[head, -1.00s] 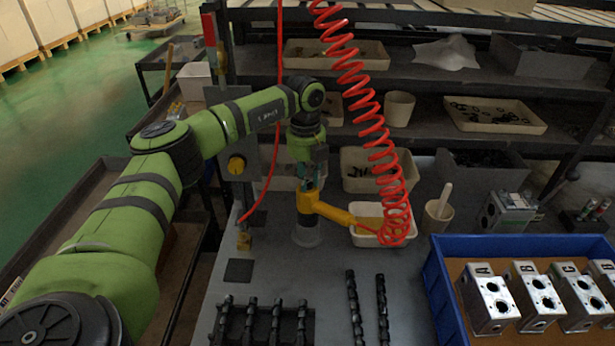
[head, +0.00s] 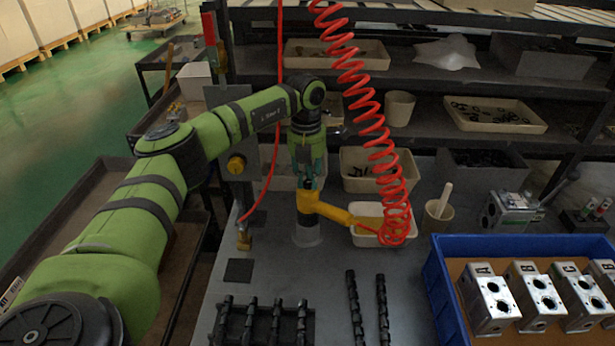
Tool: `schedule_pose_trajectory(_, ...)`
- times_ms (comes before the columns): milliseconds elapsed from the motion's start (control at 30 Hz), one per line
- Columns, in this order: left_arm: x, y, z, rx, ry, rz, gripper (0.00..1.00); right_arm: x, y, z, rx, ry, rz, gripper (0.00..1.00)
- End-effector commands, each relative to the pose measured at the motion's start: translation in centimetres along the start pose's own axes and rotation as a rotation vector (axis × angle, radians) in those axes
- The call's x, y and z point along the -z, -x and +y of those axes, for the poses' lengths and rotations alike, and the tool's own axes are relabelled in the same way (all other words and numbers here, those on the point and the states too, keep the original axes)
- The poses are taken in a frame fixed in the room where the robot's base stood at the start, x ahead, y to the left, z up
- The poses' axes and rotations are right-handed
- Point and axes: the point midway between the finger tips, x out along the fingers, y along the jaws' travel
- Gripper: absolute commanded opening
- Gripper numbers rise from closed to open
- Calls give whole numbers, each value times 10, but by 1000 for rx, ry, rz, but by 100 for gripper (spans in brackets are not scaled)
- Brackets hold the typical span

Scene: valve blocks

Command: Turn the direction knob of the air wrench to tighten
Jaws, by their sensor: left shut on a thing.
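The yellow air wrench (head: 325,209) stands in a pale round holder (head: 307,236) on the grey bench, its handle pointing right towards the red coiled hose (head: 378,150). My left gripper (head: 307,183) points straight down from above and is shut at the top of the wrench. The direction knob is hidden between the fingers, so its setting cannot be seen. My right gripper is not in view.
A blue crate (head: 437,279) with lettered metal valve blocks (head: 488,299) is at the right. Several dark spools (head: 250,318) lie at the front of the bench. A cream tray (head: 366,238) sits under the hose. Shelves with trays stand behind.

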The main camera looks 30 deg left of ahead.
Motion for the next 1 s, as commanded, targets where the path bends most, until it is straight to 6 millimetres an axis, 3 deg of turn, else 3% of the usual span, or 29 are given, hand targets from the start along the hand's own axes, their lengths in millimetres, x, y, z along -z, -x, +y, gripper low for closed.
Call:
schedule_pose_trajectory(600, -1, 0, -1, 1, -576, 15, 0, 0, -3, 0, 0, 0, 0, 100)
schedule_pose_trajectory(1000, -1, 0, -2, 1, -826, 21, 0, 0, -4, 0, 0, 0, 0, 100)
